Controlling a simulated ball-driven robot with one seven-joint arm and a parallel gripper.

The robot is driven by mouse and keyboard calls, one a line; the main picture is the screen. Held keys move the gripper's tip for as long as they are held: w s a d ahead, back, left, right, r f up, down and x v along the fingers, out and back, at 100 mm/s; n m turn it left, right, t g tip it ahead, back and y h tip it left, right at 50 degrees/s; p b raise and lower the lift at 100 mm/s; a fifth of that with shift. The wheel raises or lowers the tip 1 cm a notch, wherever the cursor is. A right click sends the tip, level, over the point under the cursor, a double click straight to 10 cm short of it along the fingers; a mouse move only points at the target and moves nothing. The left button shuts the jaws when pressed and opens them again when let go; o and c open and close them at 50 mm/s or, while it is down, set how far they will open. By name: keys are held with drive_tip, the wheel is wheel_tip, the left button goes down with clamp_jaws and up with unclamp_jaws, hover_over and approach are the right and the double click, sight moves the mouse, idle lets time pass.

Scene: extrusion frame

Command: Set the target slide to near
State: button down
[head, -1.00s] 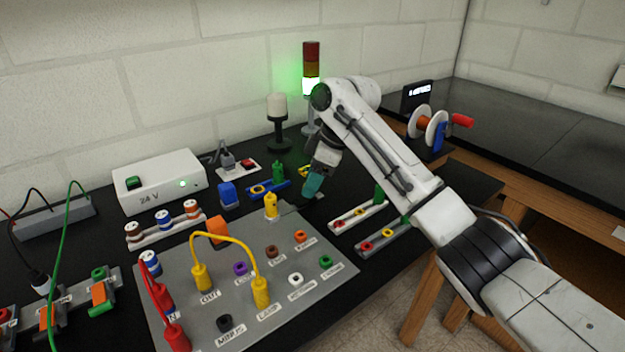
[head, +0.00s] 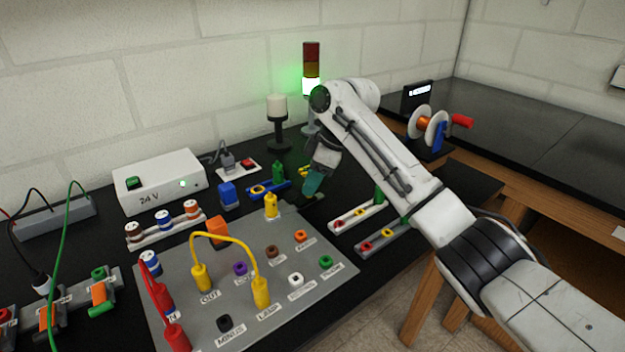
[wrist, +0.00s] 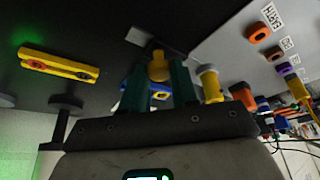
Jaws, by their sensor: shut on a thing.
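My gripper (head: 312,184), with teal fingers, is low over the black bench, just beyond the grey panel's far right corner. In the wrist view its fingers (wrist: 159,85) close on either side of a small yellow knob (wrist: 158,67), which is hidden behind the fingers in the head view. A dark grey plate (wrist: 152,38) shows by the knob. I cannot read a name or a near mark on this piece, so I cannot tell for sure that it is the target slide.
Two pale rails (head: 345,222) lie to the right. The lit stack light (head: 311,85) and black-based lamp (head: 277,120) stand behind.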

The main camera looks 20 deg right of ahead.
sight(299, 203)
drive_tip(key=a+p, duration=0.1)
drive_tip(key=s+a+p, duration=0.1)
drive_tip(key=a, duration=0.1)
drive_tip(key=shift+a+r, duration=0.15)
drive_tip(key=shift+a, duration=0.1)
drive_tip(key=shift+s+a, duration=0.1)
drive_tip(key=c, duration=0.9)
unclamp_jaws()
drive_tip(key=shift+o, duration=0.2)
drive_tip(key=v, duration=1)
drive_tip(key=shift+r, duration=0.25)
